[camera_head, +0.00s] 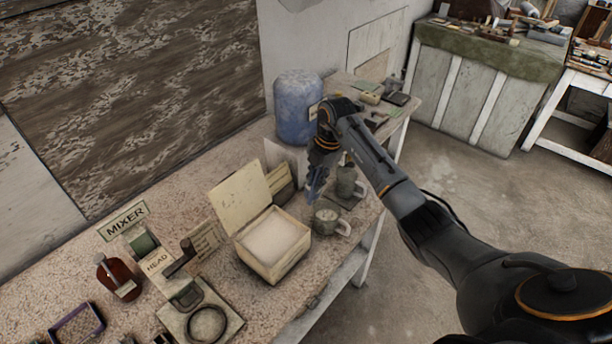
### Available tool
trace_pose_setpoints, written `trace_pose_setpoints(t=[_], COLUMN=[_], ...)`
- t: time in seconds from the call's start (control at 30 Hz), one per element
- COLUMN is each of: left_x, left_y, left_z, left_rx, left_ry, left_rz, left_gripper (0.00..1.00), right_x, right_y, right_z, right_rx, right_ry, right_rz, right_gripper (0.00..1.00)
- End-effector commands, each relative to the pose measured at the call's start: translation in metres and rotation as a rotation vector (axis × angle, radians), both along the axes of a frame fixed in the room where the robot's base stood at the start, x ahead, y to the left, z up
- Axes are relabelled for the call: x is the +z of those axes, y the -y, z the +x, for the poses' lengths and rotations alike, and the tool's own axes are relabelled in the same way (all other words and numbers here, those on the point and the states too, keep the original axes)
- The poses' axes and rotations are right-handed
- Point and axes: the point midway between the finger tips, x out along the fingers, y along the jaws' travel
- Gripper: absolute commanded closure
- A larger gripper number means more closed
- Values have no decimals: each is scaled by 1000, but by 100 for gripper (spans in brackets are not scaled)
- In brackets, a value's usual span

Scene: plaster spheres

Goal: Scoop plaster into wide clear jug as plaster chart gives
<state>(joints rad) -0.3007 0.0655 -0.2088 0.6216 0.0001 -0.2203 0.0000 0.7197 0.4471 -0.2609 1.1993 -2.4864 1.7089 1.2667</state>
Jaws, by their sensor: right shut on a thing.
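A short, wide jug (327,219) with a handle on its right stands on the table, right of an open box of white plaster (274,238). A taller jug (347,183) stands behind it. My right gripper (315,178) points down just above and behind the wide jug. It is shut on a small blue-grey thing, which looks like the scoop (313,189); the fingers hide much of it. Whether the scoop holds plaster cannot be seen. A small card with writing (207,240) stands left of the box; its text is unreadable. My left gripper is out of view.
The box's raised lid (241,195) stands at its back left. A blue drum (297,105) stands behind my right gripper. The table's front edge is close to the box.

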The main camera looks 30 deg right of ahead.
Motion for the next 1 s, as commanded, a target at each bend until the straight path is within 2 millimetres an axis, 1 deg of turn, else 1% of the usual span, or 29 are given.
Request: trace_pose_setpoints(t=[0.17,0.37,0.43,0.6,1.0], left_x=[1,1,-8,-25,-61], left_y=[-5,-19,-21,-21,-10], left_z=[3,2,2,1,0], left_rx=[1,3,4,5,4], left_ry=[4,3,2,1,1], left_rz=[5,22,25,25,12], left_gripper=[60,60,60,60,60], right_x=[-14,-29,-37,-48,-65], right_y=[8,15,16,20,28], right_z=[-9,-14,-15,-19,-25], right_rx=[-3,-3,-2,0,-1], right_ry=[96,178,204,255,352], right_rz=[117,210,237,297,410], right_gripper=[100,100,100,100,100])
